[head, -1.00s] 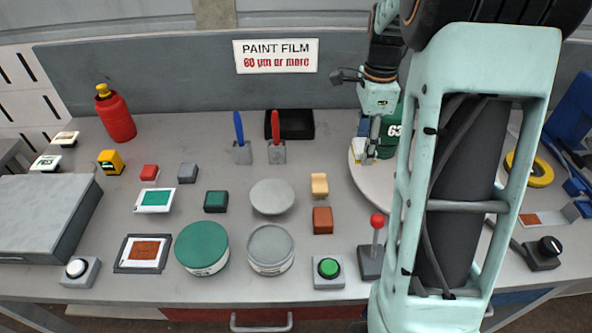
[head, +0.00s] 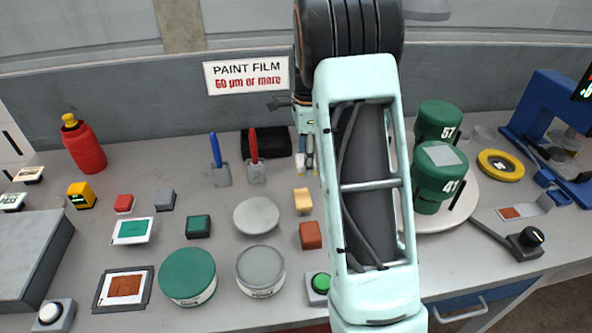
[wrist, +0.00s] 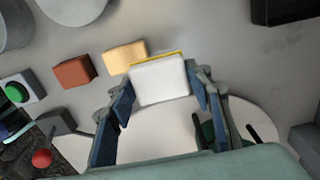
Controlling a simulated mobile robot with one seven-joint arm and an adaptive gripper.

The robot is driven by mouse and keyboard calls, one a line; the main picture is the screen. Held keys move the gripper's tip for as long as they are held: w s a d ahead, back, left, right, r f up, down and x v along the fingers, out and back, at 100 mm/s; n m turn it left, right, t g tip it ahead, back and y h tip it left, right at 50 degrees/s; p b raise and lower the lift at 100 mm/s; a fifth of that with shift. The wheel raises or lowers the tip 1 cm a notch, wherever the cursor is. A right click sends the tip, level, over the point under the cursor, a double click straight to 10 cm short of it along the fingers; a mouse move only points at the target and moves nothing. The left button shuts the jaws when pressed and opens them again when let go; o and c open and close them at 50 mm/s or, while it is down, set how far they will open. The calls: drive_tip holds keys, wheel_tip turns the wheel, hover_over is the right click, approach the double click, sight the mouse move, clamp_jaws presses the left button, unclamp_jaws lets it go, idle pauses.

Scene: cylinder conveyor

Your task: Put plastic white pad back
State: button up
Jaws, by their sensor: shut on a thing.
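The white pad (wrist: 160,84) has a thin yellow strip along its far edge. In the wrist view it sits between the two fingers of my gripper (wrist: 163,90), which is shut on it. In the head view my gripper (head: 306,160) is over the back of the table, right of the red-handled tool and behind the tan block. The pad is hard to make out there. In the wrist view the tan block (wrist: 126,57) lies just beyond the pad's upper left. Whether the pad touches the table cannot be told.
The tan block (head: 303,201) and brown block (head: 310,235) stand in front of my gripper. A black tray (head: 268,141) and red-handled tool (head: 255,165) are to its left. Green cylinders (head: 440,178) stand on a pale round plate (head: 470,205) at right. Bare table surrounds the blocks.

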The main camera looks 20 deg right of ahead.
hover_over(297, 179)
wheel_tip(297, 179, down, 7)
drive_tip(key=shift+a+r+p, duration=0.1)
drive_tip(key=shift+r+p, duration=0.1)
drive_tip(key=shift+p, duration=0.2)
drive_tip(key=shift+f, duration=1.5)
drive_tip(key=shift+f, duration=0.25)
drive_tip(key=o, duration=1.2)
drive_tip(key=shift+r, duration=0.1)
drive_tip(key=shift+o, duration=0.2)
wheel_tip(297, 179, up, 12)
drive_tip(key=shift+r, duration=0.2)
